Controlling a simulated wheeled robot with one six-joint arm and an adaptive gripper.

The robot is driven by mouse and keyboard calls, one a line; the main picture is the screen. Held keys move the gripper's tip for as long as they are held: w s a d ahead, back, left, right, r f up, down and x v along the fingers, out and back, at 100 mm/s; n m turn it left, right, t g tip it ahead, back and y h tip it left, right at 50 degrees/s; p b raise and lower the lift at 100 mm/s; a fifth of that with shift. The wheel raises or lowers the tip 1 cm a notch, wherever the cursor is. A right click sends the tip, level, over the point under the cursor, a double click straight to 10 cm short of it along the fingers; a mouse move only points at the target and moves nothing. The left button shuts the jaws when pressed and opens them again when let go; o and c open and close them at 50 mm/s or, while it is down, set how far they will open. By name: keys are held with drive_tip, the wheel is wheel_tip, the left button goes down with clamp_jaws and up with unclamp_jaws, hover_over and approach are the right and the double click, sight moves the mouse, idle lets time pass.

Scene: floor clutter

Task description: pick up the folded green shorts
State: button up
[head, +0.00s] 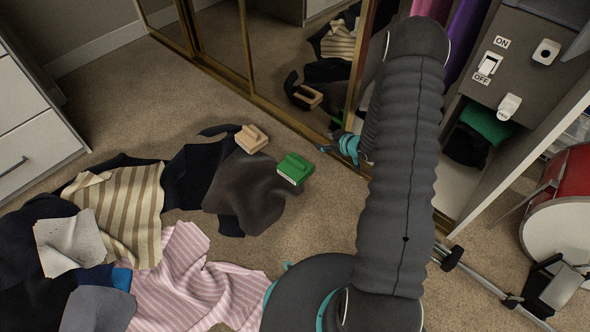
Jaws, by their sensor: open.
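The folded green shorts appear to be the green cloth (488,123) inside the open compartment of the grey cabinet at the right. Dark cloth lies below it, and the shelf edge and white panel frame it. My gripper (331,147) shows in part, left of my large dark arm, close to the mirror door's bottom rail. Its jaws are open, and I see nothing between them. Much of it is hidden behind the arm. It is well to the left of the green cloth, with the arm between them in the picture.
Striped clothes (122,208) and pink cloth (190,285) cover the lower left floor. A red drum (572,182) and metal stand (490,283) are at right. Carpet is bare at upper left.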

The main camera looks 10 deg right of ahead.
drive_tip(key=s+a+f+y, duration=0.3)
drive_tip(key=s+f, duration=0.1)
drive_tip(key=f, duration=0.5)
drive_tip(key=b, duration=0.2)
approach(296, 161)
drive_tip(key=x, duration=0.4)
drive_tip(key=shift+f, duration=0.25)
drive_tip(key=shift+x, duration=3.2)
drive_tip(key=shift+w+r, duration=0.1)
drive_tip(key=shift+r, duration=0.05)
clamp_jaws()
